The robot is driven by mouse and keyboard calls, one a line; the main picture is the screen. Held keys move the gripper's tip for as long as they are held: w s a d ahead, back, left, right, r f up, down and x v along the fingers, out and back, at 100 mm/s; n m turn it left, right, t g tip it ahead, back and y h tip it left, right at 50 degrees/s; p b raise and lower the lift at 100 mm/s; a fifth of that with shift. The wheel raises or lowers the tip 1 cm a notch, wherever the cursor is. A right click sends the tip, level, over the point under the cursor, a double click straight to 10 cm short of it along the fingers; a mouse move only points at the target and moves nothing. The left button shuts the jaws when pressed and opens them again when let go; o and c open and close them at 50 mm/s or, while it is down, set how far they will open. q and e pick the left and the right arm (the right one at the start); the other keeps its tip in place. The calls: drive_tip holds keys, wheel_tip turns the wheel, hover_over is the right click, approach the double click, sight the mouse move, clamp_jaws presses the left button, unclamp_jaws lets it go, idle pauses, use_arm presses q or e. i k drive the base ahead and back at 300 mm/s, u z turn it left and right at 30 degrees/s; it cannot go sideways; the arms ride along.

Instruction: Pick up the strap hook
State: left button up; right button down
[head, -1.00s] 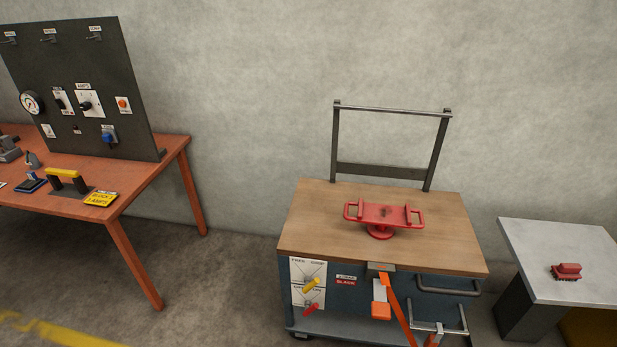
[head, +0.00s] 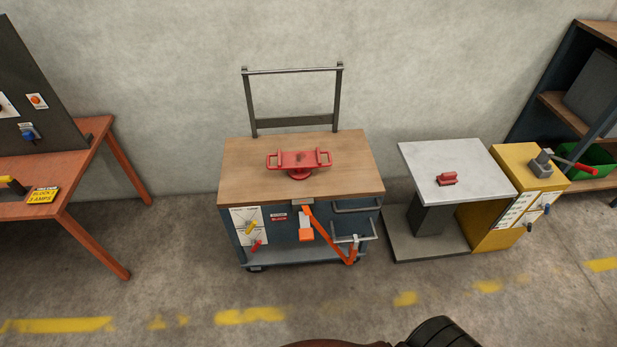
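An orange strap (head: 328,232) runs from a bracket at the front edge of the cart's top, slanting down to the right across the cart's front. An orange block with a pale upper part (head: 306,234) hangs just left of the strap, below the bracket. It may be the strap hook, but it is too small to tell. The strap's lower end is near a grey rail at the cart's lower right. Neither of my grippers is in view.
The wooden-topped cart (head: 235,186) carries a red cradle (head: 299,162). At right are a grey-topped stand (head: 470,160) with a small red part (head: 447,179), a yellow cabinet (head: 500,225) and shelves. An orange bench (head: 75,165) is left. The floor before the cart looks clear.

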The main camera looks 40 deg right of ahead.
sight(353, 249)
drive_tip(key=k, duration=0.5)
drive_tip(key=z, duration=0.65)
drive_tip(key=i, duration=0.35)
drive_tip(key=z, duration=0.85)
